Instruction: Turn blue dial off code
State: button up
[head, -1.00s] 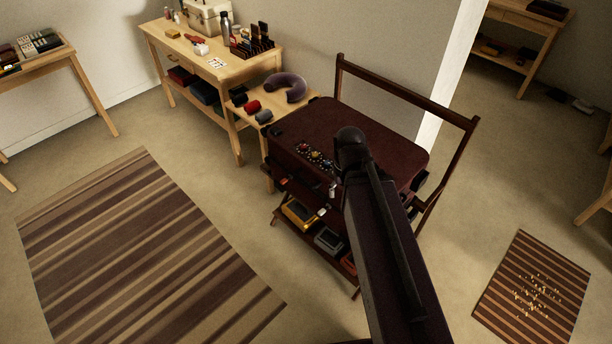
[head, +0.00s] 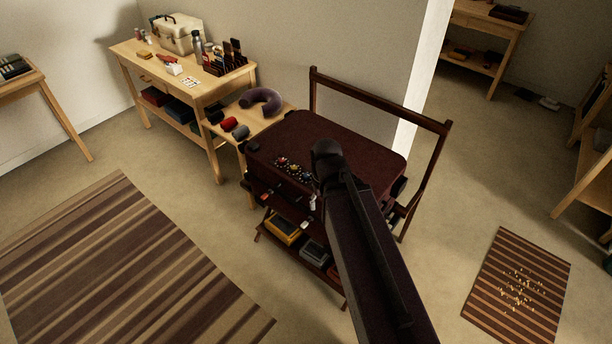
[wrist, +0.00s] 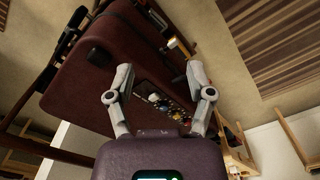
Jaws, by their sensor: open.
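A dark maroon suitcase (head: 335,140) lies on a dark wooden rack. A row of small coloured dials (head: 293,169) sits along its near edge. In the wrist view the dial panel (wrist: 163,103) shows on the suitcase (wrist: 135,60) between and beyond my fingers. The dials are too small to tell the blue one's setting. My gripper (wrist: 160,85) is open and empty, its two grey fingers apart, with the panel showing between them. In the head view my arm covers the gripper and part of the suitcase's near right side.
The rack's dark wooden frame (head: 378,101) rises behind the suitcase. Its lower shelf holds a yellow box (head: 283,229) and a grey one. A wooden table (head: 215,85) with several items stands at the left. A striped rug (head: 120,265) lies on open floor.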

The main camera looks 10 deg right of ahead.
dwell(0.3)
jog(key=m+y+b, duration=0.1)
jog(key=m+y, duration=0.4)
jog(key=m, duration=1.1)
send_near(307, 175)
notch_tip(307, 175, up, 5)
jog(key=w+d, duration=0.1)
jog(key=shift+w+d+f+g+h, duration=0.15)
jog(key=shift+d+g+h, duration=0.15)
jog(key=shift+g, duration=0.2)
jog(key=shift+a, duration=0.1)
jog(key=b+x, duration=1.2)
jog(key=x, duration=0.1)
jog(key=shift+a+f+b, duration=0.15)
jog(key=shift+f+b, duration=0.2)
jog(key=shift+b, duration=0.05)
grip_shut()
